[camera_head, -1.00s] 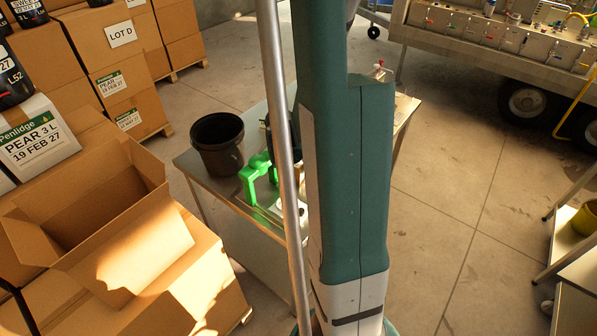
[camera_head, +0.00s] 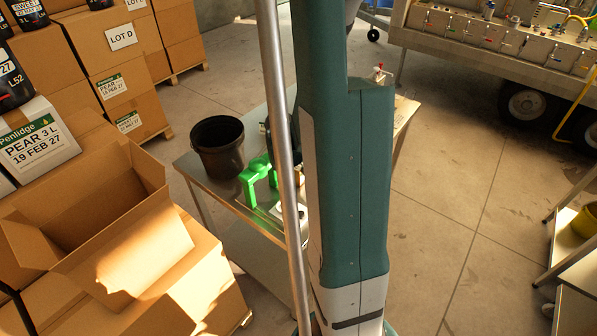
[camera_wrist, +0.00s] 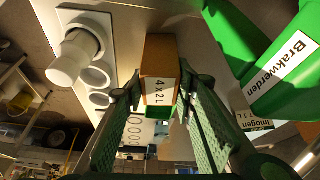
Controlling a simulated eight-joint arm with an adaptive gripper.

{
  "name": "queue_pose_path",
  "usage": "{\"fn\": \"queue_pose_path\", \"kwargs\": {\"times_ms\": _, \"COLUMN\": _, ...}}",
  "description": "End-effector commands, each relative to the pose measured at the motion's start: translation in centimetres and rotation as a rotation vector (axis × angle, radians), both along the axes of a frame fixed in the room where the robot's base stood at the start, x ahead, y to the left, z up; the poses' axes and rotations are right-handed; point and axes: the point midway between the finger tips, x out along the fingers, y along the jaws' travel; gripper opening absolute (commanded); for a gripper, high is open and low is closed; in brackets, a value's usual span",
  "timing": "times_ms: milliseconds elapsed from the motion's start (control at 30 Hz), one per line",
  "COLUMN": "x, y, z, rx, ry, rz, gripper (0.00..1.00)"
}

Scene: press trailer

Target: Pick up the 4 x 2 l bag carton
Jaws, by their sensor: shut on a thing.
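The 4 x 2 L carton (camera_wrist: 160,62) is a small brown box with a white "4 x 2L" label and a green band at its near end. It shows in the middle of the wrist view. My gripper (camera_wrist: 160,90) has its two textured green fingers on either side of the carton and is shut on it. In the head view my arm and a metal pole cover the middle of the table, and I cannot make out the carton there.
In the wrist view a white rack with round holes (camera_wrist: 97,76) and a white cup (camera_wrist: 70,60) are left; a green "Brakwerden" container (camera_wrist: 262,45) is close on the right. A black bucket (camera_head: 218,147) stands on the table (camera_head: 190,170). An open cardboard box (camera_head: 90,215) is left.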

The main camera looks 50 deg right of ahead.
Motion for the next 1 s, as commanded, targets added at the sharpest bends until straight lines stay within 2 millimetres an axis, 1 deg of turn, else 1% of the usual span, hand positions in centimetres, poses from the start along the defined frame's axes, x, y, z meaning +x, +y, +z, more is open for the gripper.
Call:
{"fn": "queue_pose_path", "kwargs": {"times_ms": 167, "x": 0.0, "y": 0.0, "z": 0.3, "rx": 0.000, "ry": 0.000, "rz": 0.000, "gripper": 0.13}}
{"fn": "queue_pose_path", "kwargs": {"times_ms": 367, "x": 0.0, "y": 0.0, "z": 1.3, "rx": 0.000, "ry": 0.000, "rz": 0.000, "gripper": 0.13}}
{"fn": "queue_pose_path", "kwargs": {"times_ms": 567, "x": 0.0, "y": 0.0, "z": 3.2, "rx": 0.000, "ry": 0.000, "rz": 0.000, "gripper": 0.13}}
{"fn": "queue_pose_path", "kwargs": {"times_ms": 1000, "x": 0.0, "y": 0.0, "z": 8.2, "rx": 0.000, "ry": 0.000, "rz": 0.000, "gripper": 0.13}}
